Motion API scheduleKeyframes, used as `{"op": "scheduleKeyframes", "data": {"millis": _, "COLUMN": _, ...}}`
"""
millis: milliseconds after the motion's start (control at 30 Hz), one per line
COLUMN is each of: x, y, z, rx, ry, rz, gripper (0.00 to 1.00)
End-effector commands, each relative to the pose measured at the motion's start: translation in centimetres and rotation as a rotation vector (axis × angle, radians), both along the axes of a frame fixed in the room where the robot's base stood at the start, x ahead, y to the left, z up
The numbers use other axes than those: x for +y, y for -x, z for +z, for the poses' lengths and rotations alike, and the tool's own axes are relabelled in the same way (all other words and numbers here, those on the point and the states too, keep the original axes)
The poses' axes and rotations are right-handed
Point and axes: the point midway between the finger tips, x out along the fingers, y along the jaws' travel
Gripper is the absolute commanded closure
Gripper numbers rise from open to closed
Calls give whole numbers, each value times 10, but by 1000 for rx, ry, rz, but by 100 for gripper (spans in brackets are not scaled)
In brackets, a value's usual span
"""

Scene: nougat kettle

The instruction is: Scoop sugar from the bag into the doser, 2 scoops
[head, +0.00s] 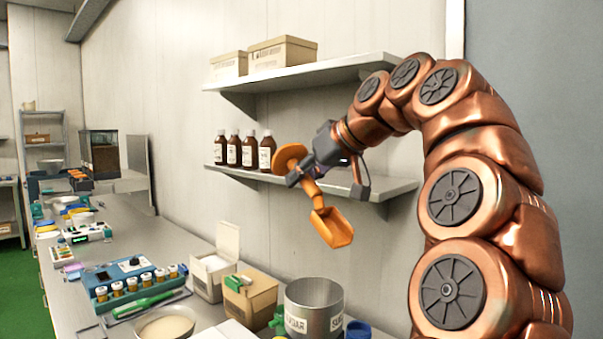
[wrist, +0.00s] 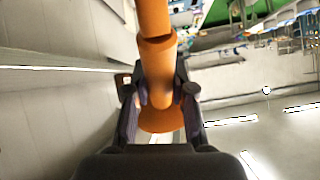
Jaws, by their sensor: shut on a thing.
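My gripper (head: 305,172) is shut on the handle of an orange scoop (head: 332,228), high above the counter near the lower shelf. The scoop's bowl hangs down to the right, tilted, and no sugar shows in it. A round orange disc is at the handle's other end. In the wrist view the scoop (wrist: 158,70) stands between the two fingers of my gripper (wrist: 163,93). A grey metal pot (head: 315,296) stands below on the counter; lettering reading "SUGAR" shows at its front, partly cut off. I cannot make out the bag or tell whether this pot is the doser.
A bowl of pale contents (head: 166,326), an open white box (head: 214,268), a cardboard box (head: 250,295) and a blue rack of small jars (head: 132,283) crowd the counter. Brown bottles (head: 249,150) stand on the lower shelf (head: 375,187), close behind my gripper.

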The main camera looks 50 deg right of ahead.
Motion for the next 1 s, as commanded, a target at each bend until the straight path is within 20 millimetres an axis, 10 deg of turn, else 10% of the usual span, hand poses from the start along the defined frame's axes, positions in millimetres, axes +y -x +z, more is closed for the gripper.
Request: {"op": "scheduleKeyframes", "data": {"millis": 1000, "x": 0, "y": 0, "z": 27, "rx": 447, "ry": -103, "rz": -1, "gripper": 100}}
